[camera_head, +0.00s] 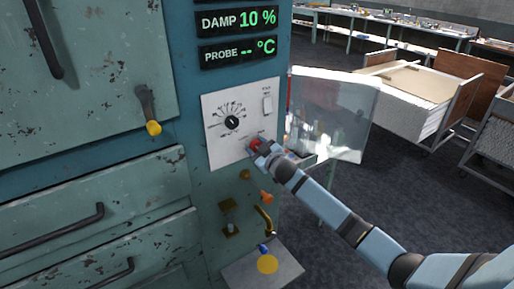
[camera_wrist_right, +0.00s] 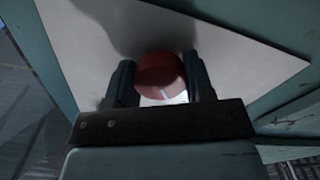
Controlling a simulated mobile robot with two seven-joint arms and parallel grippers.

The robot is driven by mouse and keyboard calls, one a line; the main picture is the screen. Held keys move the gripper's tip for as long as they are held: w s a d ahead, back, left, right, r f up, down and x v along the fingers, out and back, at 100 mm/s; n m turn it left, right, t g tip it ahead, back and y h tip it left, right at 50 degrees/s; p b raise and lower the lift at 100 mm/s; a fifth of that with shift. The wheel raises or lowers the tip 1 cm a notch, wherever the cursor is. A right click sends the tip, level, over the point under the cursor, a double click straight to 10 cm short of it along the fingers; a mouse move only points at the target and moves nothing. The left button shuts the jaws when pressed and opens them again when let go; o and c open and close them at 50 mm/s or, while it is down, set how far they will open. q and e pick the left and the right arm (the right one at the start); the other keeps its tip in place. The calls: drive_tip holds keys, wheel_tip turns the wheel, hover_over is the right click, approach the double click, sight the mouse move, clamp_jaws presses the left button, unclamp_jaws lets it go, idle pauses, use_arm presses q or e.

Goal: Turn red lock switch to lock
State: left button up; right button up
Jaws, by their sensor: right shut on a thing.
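The red lock switch (camera_head: 254,145) sits low on a white control plate (camera_head: 218,151) on the teal cabinet's front. My right gripper (camera_head: 261,149) is at the switch, and its arm comes in from the lower right. In the right wrist view the round red switch (camera_wrist_right: 161,73) lies between the two dark fingers of the right gripper (camera_wrist_right: 160,84), which is shut on it. The switch's markings and its turned position cannot be read. My left gripper is not in view.
The plate also holds a black dial (camera_head: 232,122) and a small white switch (camera_head: 267,104). Below are an orange knob (camera_head: 266,197) and a brass handle (camera_head: 263,218). Readouts (camera_head: 238,48) sit above. A clear panel (camera_head: 333,112) stands right of the cabinet, close to my right arm.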

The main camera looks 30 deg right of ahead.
drive_tip(key=shift+n, duration=0.6)
drive_tip(key=o, duration=0.9)
drive_tip(key=shift+o, duration=0.2)
drive_tip(key=s+d+b, duration=0.1)
drive_tip(key=s+b, duration=0.1)
drive_tip(key=s, duration=1.1)
drive_tip(key=shift+s, duration=0.4)
drive_tip(key=shift+d, duration=0.1)
